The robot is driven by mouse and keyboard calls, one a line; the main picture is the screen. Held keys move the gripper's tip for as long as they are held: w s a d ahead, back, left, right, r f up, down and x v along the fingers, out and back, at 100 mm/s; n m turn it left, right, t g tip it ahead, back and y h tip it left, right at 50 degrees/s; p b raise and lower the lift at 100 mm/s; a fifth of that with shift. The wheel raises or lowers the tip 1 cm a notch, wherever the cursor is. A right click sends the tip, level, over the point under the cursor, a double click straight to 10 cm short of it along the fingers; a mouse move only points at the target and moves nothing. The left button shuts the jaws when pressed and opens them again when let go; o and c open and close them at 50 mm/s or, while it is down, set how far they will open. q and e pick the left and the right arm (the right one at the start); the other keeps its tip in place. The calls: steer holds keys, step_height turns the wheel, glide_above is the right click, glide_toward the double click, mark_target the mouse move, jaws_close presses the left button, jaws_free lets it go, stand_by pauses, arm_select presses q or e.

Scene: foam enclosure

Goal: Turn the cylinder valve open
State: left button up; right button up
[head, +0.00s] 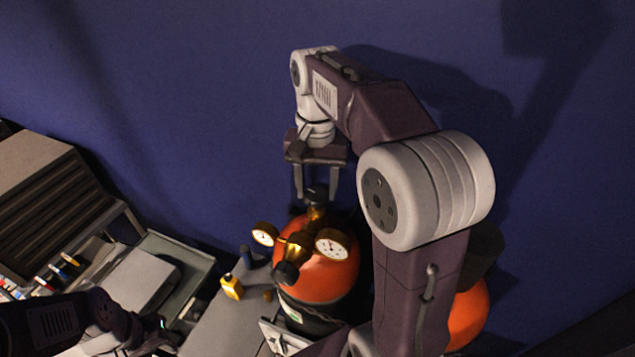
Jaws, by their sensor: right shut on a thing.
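The orange gas cylinder (315,282) stands upright near the blue wall, with a brass regulator (297,245) and two round gauges on it. The cylinder valve (316,194) has a dark knob at its top. My right gripper (316,192) points down from above, shut on the valve knob with one finger on each side. My right arm arches over from the right and hides part of the cylinder's right side. My left arm shows dark at the lower left; its gripper's fingers cannot be made out.
A second orange cylinder (467,316) stands at the right, partly behind my right arm. A grey tray (190,262) and a slatted cabinet (50,205) are at the left.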

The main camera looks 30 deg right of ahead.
mark_target(317, 194)
steer(key=n+p, duration=0.1)
steer(key=n, duration=0.4)
steer(key=shift+n, duration=0.3)
stand_by(0.5)
steer(key=o, duration=1.4)
steer(key=shift+s, duration=0.1)
steer(key=shift+c, duration=0.2)
steer(key=shift+r, duration=0.15)
step_height(317, 194, up, 9)
